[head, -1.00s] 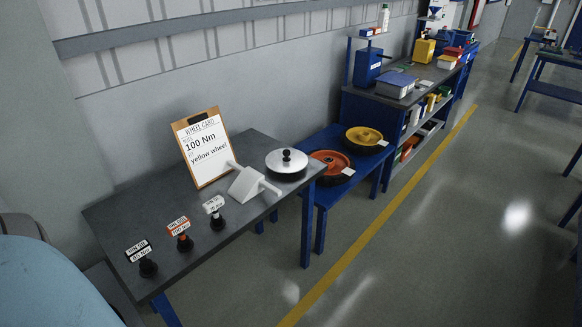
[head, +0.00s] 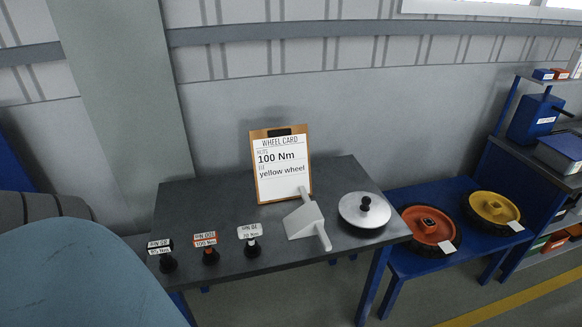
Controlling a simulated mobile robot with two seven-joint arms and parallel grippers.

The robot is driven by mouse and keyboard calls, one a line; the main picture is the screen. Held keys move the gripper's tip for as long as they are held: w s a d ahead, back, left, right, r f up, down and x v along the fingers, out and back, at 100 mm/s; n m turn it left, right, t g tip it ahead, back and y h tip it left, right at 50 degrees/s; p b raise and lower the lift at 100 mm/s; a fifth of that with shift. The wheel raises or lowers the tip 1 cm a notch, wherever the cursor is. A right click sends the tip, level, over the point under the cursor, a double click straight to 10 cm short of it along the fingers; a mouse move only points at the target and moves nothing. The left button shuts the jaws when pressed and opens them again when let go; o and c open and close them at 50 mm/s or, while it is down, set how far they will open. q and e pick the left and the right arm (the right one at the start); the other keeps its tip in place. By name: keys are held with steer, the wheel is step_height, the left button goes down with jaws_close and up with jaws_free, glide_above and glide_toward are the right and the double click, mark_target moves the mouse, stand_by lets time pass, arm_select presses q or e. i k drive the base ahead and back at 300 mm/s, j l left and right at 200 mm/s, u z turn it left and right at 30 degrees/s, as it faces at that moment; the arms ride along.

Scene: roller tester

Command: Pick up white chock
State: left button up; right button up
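The white chock (head: 304,219) lies on the dark grey table (head: 200,194), just in front of the wheel card. It has a wedge-shaped body and white bars sticking out at its back and front right. Nothing is touching it from above. Neither of my grippers shows in the head view.
The wheel card (head: 281,166) stands behind the chock, reading 100 Nm and yellow wheel. A silver lidded disc (head: 364,211) is close on its right. Labelled knobs (head: 210,255) stand along the front left. An orange wheel (head: 428,227) and yellow wheel (head: 494,207) lie on a blue bench.

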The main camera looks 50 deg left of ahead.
mark_target(307, 221)
steer(key=i+l+u, duration=0.2)
steer(key=u, duration=0.2)
steer(key=i+l+u, duration=0.4)
steer(key=l+u, duration=0.2)
steer(key=u, duration=0.2)
steer(key=i+l+u, duration=0.15)
steer(key=l+u, duration=0.25)
steer(key=i+l+u, duration=0.1)
steer(key=l+u, duration=0.7)
steer(key=k+l+u, duration=0.1)
steer(key=l+u, duration=0.3)
steer(key=l, duration=0.1)
